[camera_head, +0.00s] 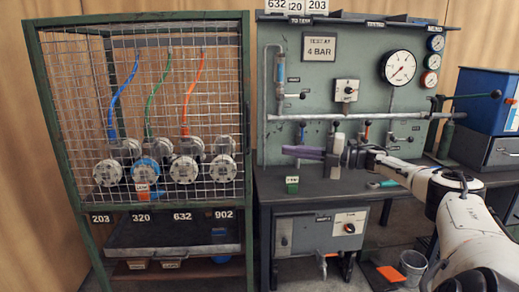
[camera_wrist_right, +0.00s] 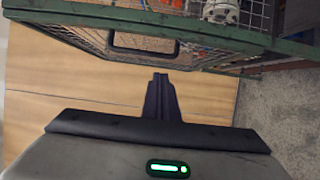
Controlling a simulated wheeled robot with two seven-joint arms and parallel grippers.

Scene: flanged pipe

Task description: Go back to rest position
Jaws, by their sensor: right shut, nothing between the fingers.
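My right arm comes in from the right, and its gripper (camera_head: 303,152) hangs over the left part of the test bench, fingers pointing left. In the right wrist view its dark fingers (camera_wrist_right: 160,92) are together and hold nothing. My left gripper is in neither view. Several flanged fittings (camera_head: 182,169) sit behind the mesh of the green cage (camera_head: 247,60) on the left.
The bench (camera_head: 300,203) has a green panel behind it with a large gauge (camera_head: 398,67) and valves. A green tag (camera_head: 292,185) lies on the bench front. A blue box (camera_head: 486,100) stands at the right. A grey bucket (camera_head: 412,264) is on the floor.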

